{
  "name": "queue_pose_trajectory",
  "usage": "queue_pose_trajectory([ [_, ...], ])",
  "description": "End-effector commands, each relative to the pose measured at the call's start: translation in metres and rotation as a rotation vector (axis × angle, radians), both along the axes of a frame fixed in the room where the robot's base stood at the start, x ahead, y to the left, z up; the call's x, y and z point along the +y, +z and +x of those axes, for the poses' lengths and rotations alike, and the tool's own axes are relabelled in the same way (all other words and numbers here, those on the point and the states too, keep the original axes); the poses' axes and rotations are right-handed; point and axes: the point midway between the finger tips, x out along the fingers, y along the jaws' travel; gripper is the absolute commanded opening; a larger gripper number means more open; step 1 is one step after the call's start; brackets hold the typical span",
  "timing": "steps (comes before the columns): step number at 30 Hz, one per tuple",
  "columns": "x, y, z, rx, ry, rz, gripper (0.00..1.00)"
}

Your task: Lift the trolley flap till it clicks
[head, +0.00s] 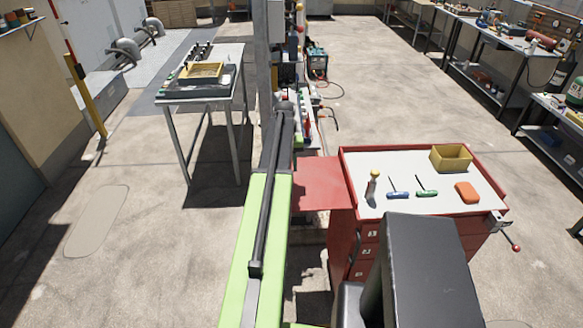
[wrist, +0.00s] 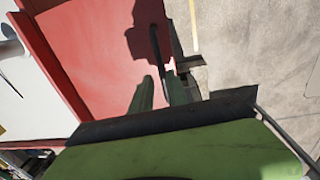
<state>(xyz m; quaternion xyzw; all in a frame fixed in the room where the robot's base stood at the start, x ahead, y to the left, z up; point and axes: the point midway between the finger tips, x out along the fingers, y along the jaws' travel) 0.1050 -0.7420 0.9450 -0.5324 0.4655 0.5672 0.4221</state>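The red trolley (head: 343,250) stands right of my arm in the head view, with a pale top. Its red flap (head: 318,184) sticks out from its left side and looks about level with the top; I cannot tell whether it is latched. The flap (wrist: 90,55) fills the upper left of the wrist view, with a dark shadow on it. My gripper (wrist: 158,82) is open, its two fingers apart and nothing seen between them. It is by the flap's outer edge; contact cannot be told. In the head view my arm hides the fingers.
On the trolley top are a yellow bin (head: 451,158), an orange block (head: 467,192), a bottle (head: 372,185) and two handled tools. A vise handle (head: 515,247) juts out right. A grey post (head: 263,60) and a metal table (head: 200,95) stand beyond. Floor at left is clear.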

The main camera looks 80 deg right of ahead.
Motion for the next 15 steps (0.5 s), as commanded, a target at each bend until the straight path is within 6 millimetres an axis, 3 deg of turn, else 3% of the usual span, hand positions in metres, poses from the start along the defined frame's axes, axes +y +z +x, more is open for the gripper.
queue_pose_trajectory([
  [1,0.0,0.026,0.001,0.0,0.0,0.0,0.2],
  [3,0.001,0.042,0.002,0.0,0.001,0.0,0.2],
  [12,0.002,0.107,0.005,0.001,0.001,0.0,0.2],
  [15,0.002,0.118,0.006,0.001,0.001,0.0,0.2],
])
